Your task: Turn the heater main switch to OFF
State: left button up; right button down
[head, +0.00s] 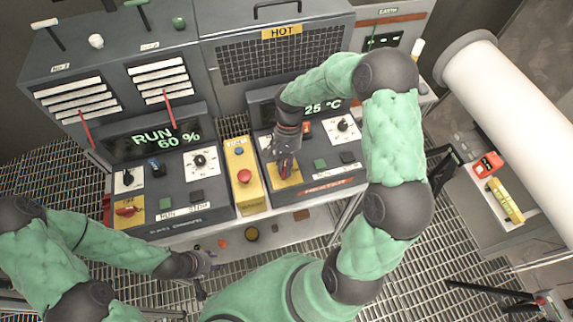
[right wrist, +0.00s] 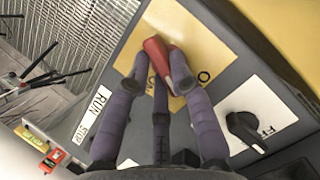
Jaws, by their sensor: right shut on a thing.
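The heater (head: 320,178) is the right-hand cabinet with the "HOT" sign and a "25 °C" display. Its main switch is a red handle on a yellow plate (head: 285,180). My right gripper (head: 285,163) reaches down over it and hides part of it. In the right wrist view the red handle (right wrist: 156,55) lies between my purple-grey fingers (right wrist: 160,68), which are shut on it. "ON" and "O" marks show on the yellow plate (right wrist: 200,38); the handle's exact setting is hard to tell. My left gripper (head: 202,264) is low at left, away from the panels; its jaws are too small to read.
A yellow box with a red push button (head: 244,176) stands left of the heater panel. The left cabinet reads "RUN 60 %" and has its own red switch (head: 128,211). A black knob (right wrist: 245,130) is near the gripper. A white pipe (head: 510,110) is at right.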

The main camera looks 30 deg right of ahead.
jog(key=shift+w+a+n+h, duration=0.1)
jog(key=shift+n+h, duration=0.35)
jog(key=shift+n, duration=0.65)
jog(key=shift+w+n+h, duration=0.1)
jog(key=shift+n+h, duration=0.35)
jog(key=shift+n, duration=0.65)
jog(key=c, duration=1.1)
grip_release()
jog(key=v, duration=1.2)
jog(key=shift+w, duration=0.25)
jog(key=shift+f+g, duration=0.15)
jog(key=shift+g, duration=0.15)
